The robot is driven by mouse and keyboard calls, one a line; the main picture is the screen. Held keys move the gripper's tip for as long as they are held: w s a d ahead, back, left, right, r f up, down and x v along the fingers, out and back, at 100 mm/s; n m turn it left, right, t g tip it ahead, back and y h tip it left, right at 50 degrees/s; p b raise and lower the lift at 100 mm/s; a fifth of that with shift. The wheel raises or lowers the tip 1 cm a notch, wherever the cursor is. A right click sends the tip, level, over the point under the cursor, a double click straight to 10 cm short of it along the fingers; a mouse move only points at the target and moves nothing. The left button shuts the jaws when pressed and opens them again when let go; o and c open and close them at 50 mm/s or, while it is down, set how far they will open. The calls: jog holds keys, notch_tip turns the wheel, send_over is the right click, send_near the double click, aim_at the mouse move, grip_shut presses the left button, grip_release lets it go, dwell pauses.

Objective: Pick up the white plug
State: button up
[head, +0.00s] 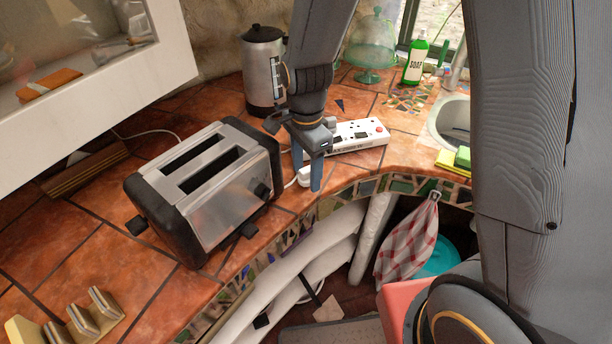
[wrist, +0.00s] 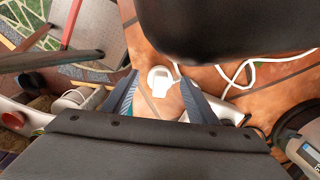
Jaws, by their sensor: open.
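The white plug (wrist: 159,77) lies on the terracotta tiles in the wrist view, with its white cord running off to the right. It sits ahead of and between the two blue fingers of my gripper (wrist: 158,98), which are open and apart from it. In the head view my gripper (head: 306,172) points down at the counter between the toaster and the power strip. There the plug (head: 304,178) shows only partly, largely hidden behind a finger.
A steel and black toaster (head: 210,185) stands close left of my gripper. A white power strip (head: 358,135) lies behind right, and a kettle (head: 264,72) stands behind. The counter's mosaic edge (head: 335,203) is just in front. A sink (head: 452,120) is at right.

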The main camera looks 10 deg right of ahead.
jog(key=c, duration=1.1)
jog(key=shift+r, duration=0.15)
